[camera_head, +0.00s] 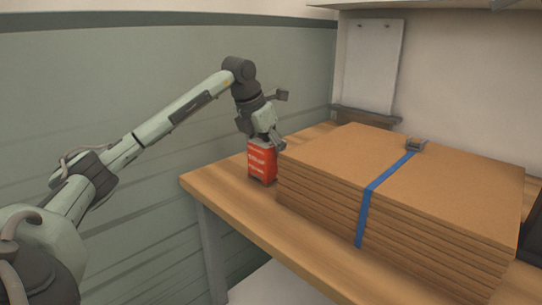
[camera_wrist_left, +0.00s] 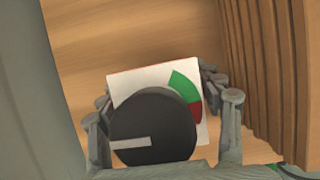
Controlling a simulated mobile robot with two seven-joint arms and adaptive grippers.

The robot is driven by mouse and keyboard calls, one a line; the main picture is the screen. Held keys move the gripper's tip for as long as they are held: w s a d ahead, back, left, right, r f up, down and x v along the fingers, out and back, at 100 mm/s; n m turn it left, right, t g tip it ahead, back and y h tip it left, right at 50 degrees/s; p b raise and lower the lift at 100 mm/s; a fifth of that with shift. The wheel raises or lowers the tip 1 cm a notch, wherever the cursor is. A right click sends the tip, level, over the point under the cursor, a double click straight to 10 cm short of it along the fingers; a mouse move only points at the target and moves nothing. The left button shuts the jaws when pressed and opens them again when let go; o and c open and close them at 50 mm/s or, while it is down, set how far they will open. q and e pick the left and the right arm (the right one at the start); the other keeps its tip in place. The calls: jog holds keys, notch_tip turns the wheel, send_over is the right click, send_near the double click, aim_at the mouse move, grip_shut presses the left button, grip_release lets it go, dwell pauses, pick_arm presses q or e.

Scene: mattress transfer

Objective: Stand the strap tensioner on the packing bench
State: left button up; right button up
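The strap tensioner (camera_head: 262,163) appears to be the red box with white lettering, upright at the left part of the packing bench (camera_head: 225,185). Its base looks to be at the bench top, but I cannot tell if it touches. In the left wrist view its pale top (camera_wrist_left: 150,78) carries a black round knob with a grey bar and a green and red scale. My left gripper (camera_head: 266,140) comes down from above. In the wrist view its fingers (camera_wrist_left: 158,95) lie against both sides of the tensioner. My right gripper is out of view.
A tall stack of brown sheets (camera_head: 400,190) with a blue strap (camera_head: 367,208) and a grey buckle (camera_head: 415,144) stands close right of the tensioner. The green wall (camera_head: 100,80) is behind my left arm. Bare bench lies in front of the tensioner.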

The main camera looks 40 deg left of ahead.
pick_arm(q)
jog(key=shift+o, duration=0.9)
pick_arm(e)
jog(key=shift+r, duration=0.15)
pick_arm(q)
jog(key=shift+r, duration=0.1)
jog(key=shift+s+r, duration=0.1)
jog(key=shift+r, duration=0.25)
jog(key=v, duration=1)
jog(key=shift+s+r+p, duration=0.1)
jog(key=shift+r+p, duration=0.2)
jog(key=shift+p, duration=0.1)
jog(key=shift+s+r, duration=0.2)
jog(key=shift+r, duration=0.15)
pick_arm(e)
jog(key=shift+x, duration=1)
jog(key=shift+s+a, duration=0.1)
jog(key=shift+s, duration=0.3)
pick_arm(q)
jog(key=shift+f, duration=0.1)
